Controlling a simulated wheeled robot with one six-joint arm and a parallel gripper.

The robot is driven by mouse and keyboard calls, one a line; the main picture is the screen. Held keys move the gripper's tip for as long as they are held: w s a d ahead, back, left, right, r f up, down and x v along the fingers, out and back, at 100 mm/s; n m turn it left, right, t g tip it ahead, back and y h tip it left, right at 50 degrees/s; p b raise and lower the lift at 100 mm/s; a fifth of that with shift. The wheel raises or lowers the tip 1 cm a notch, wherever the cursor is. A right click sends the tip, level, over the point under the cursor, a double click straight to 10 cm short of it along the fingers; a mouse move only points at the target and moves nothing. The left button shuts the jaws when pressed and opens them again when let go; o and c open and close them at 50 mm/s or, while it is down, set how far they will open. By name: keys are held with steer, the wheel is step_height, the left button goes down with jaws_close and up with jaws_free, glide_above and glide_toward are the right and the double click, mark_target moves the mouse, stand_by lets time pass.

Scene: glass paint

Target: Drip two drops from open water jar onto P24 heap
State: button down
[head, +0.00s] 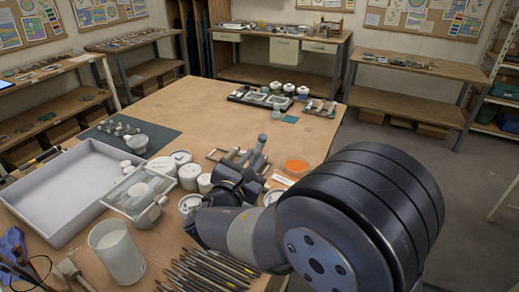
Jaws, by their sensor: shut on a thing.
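My gripper (246,160) is near the middle of the table, its fingers pointing away from my body. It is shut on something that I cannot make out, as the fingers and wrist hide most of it. An orange round patch (296,165), perhaps a powder heap or dish, lies just right of the gripper; I cannot read a P24 label. Several white round jars (181,157) stand left of the gripper. I cannot tell which of them is the open water jar.
A large white tray (42,212) and a framed glass plate (118,200) lie on the left. A white cup (117,250) and several brushes (205,272) are in front. A dark rack with small pots (262,98) stands at the back.

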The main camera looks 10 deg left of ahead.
steer(key=shift+w+f, duration=0.1)
steer(key=shift+w, duration=0.1)
step_height(320, 180, down, 9)
steer(key=a+b, duration=0.1)
steer(key=b, duration=0.6)
steer(key=shift+w+a+f, duration=0.15)
steer(key=shift+w, duration=0.05)
stand_by(0.7)
steer(key=shift+s+d+r+p, duration=0.1)
steer(key=shift+d+r+p, duration=0.15)
steer(key=shift+r+p, duration=1.05)
steer(key=shift+s+d+r+p, duration=0.2)
steer(key=shift+r+p, duration=0.45)
steer(key=shift+r, duration=1.25)
steer(key=shift+d+r+p, duration=0.3)
steer(key=shift+r+p, duration=0.65)
steer(key=shift+r, duration=0.65)
steer(key=shift+s+f, duration=0.1)
